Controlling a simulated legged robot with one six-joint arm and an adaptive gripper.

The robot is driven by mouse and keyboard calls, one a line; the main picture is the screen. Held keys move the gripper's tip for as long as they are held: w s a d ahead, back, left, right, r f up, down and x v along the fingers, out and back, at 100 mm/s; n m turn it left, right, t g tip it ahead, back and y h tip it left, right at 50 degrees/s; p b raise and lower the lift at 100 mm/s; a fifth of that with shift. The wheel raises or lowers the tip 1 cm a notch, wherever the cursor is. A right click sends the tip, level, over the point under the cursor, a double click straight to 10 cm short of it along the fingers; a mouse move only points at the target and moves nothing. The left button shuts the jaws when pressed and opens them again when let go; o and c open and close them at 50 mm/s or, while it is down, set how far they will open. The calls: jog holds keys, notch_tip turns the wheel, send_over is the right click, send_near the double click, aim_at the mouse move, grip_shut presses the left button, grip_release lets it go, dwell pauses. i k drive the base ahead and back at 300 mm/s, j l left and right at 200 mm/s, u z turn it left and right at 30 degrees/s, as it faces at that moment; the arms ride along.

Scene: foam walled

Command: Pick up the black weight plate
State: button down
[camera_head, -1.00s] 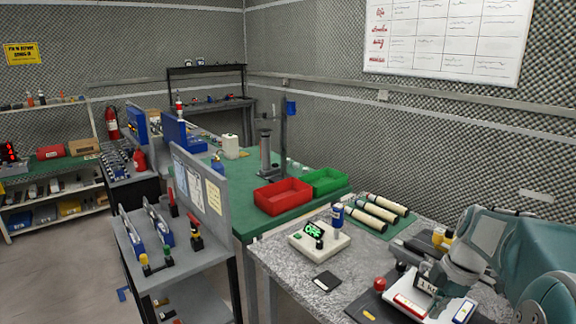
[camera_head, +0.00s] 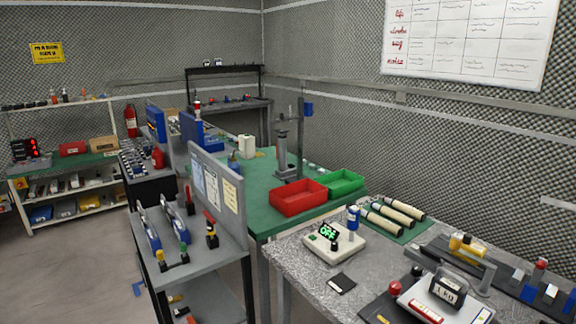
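A black weight (camera_head: 447,288) with a "1 kg" label and a raised handle stands at the lower right of the head view. It appears to rest on a white scale-like tray (camera_head: 412,297) on the grey speckled table. It looks upright, and its label faces me. A small flat black square (camera_head: 341,283) lies farther left on the same table; I cannot tell what it is. My gripper is not in view, so its state is hidden.
The speckled table (camera_head: 290,262) also holds a device with a green display (camera_head: 334,243), several cream cylinders (camera_head: 404,210) and a red knob (camera_head: 395,287). Red (camera_head: 299,198) and green (camera_head: 344,184) bins stand on the green table behind. Open floor (camera_head: 80,270) lies at left.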

aim_at(455, 295)
jog(key=z, duration=1.4)
jog(key=i+j+z, duration=0.15)
jog(key=j, duration=0.3)
jog(key=j+z, duration=0.1)
jog(key=j, duration=0.4)
jog(key=i+j+z, duration=0.15)
jog(key=j, duration=0.3)
